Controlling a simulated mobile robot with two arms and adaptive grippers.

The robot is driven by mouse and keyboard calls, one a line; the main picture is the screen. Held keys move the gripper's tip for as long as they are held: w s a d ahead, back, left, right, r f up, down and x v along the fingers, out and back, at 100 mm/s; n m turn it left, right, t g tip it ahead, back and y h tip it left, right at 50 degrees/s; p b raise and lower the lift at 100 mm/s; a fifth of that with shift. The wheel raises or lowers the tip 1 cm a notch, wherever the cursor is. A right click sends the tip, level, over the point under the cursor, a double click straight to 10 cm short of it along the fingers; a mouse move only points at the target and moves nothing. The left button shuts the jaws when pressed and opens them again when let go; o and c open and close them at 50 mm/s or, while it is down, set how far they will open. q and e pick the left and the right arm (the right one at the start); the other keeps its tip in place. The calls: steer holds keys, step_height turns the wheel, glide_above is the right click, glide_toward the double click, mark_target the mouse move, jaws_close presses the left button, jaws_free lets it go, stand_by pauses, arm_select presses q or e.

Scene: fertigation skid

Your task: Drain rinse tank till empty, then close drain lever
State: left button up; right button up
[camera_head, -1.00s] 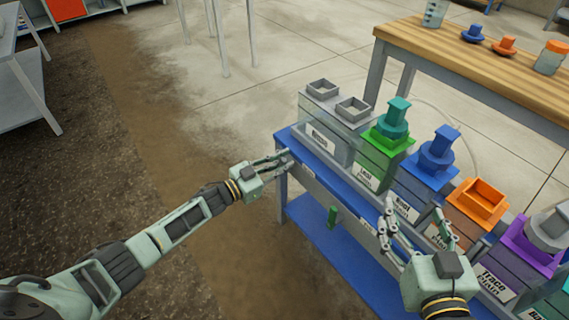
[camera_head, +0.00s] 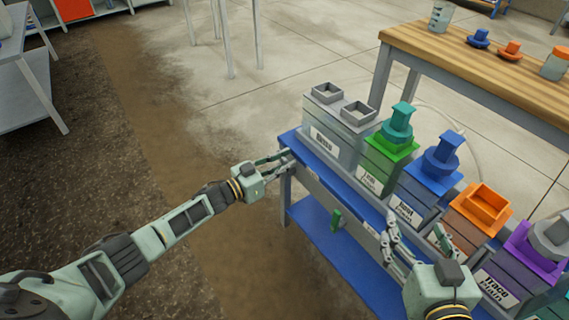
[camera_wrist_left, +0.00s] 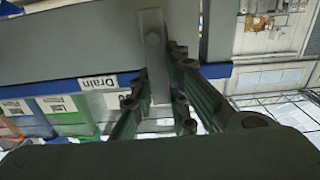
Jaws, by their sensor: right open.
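The rinse tank (camera_head: 334,133) is a grey box with two square openings on top, at the left end of the blue-topped skid (camera_head: 327,178). Its liquid level cannot be made out. My left gripper (camera_head: 278,158) is at the skid's left front corner. In the left wrist view, its fingers (camera_wrist_left: 158,98) lie on both sides of a grey bar, the drain lever (camera_wrist_left: 152,45), and appear closed on it. A "Drain" label (camera_wrist_left: 98,83) is beside it. My right gripper (camera_head: 413,245) is open and empty before the skid.
Green, blue, orange and purple tanks (camera_head: 390,155) stand in a row right of the rinse tank. A green tab (camera_head: 337,218) hangs below the skid's top, above a blue lower shelf (camera_head: 325,240). A wooden table (camera_head: 470,75) stands behind. Floor at left is clear.

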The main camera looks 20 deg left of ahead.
arm_select(q)
steer(key=o, duration=0.5)
steer(key=v, duration=1.2)
steer(key=shift+a, duration=0.1)
